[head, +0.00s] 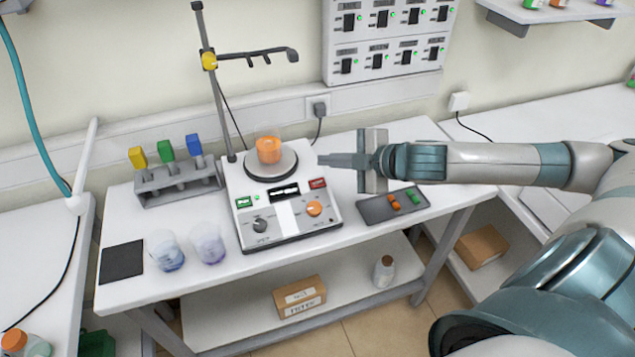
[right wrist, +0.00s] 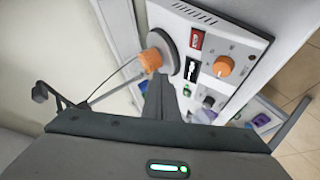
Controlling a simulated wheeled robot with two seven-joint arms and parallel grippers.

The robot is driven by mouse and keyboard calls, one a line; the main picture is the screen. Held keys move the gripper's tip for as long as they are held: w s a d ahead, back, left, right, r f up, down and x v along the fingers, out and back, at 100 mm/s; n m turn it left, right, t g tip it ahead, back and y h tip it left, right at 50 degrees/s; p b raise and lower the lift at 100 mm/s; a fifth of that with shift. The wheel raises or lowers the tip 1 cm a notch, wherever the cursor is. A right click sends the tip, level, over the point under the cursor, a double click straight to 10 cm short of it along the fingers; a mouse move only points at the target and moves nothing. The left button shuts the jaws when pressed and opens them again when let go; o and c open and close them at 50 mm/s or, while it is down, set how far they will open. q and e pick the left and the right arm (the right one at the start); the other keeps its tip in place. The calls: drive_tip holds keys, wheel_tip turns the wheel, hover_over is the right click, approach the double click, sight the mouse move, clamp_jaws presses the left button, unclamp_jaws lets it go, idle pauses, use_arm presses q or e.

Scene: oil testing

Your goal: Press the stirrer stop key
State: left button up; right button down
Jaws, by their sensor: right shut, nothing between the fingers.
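The stirrer (head: 285,236) is a white box on the table. Its round plate (head: 271,171) bears a beaker of orange liquid (head: 268,149), which also shows in the right wrist view (right wrist: 153,58). On its panel are a red key (head: 317,184) at right, a green key (head: 243,203) at left, a dark display between them and two knobs below. The red key also shows in the right wrist view (right wrist: 197,40); labels are too small to read. My right gripper (head: 323,160) is shut and empty, pointing left, right of the plate and apparently above the red key. My left gripper is out of view.
A stand (head: 222,95) with a clamp rises behind the stirrer. A rack (head: 178,183) with coloured-top tools, two beakers and a black mat (head: 121,262) lie to the left. A grey tray (head: 378,210) with small orange and green items lies right, below my arm.

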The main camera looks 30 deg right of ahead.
sight(317, 183)
drive_tip(key=shift+f, duration=0.1)
drive_tip(key=f+b, duration=0.1)
drive_tip(key=f, duration=0.1)
drive_tip(key=w+f+b, duration=0.1)
drive_tip(key=f+b, duration=0.1)
drive_tip(key=w+f+b, duration=0.1)
drive_tip(key=f+b, duration=0.1)
drive_tip(key=shift+d, duration=0.2)
drive_tip(key=shift+w+d+f+b, duration=0.1)
drive_tip(key=shift+w+f+b, duration=0.15)
drive_tip(key=shift+f, duration=0.25)
drive_tip(key=shift+w+d+f+b, duration=0.1)
drive_tip(key=shift+w+f, duration=0.1)
drive_tip(key=shift+f, duration=0.3)
drive_tip(key=shift+f, duration=0.2)
idle(1.3)
drive_tip(key=shift+w+f, duration=0.15)
drive_tip(key=shift+f, duration=0.1)
drive_tip(key=shift+w+f, duration=0.1)
drive_tip(key=shift+f, duration=0.3)
idle(0.9)
drive_tip(key=shift+r, duration=0.1)
drive_tip(key=shift+s+r+p, duration=0.25)
drive_tip(key=shift+r+p, duration=0.5)
drive_tip(key=shift+p, duration=0.1)
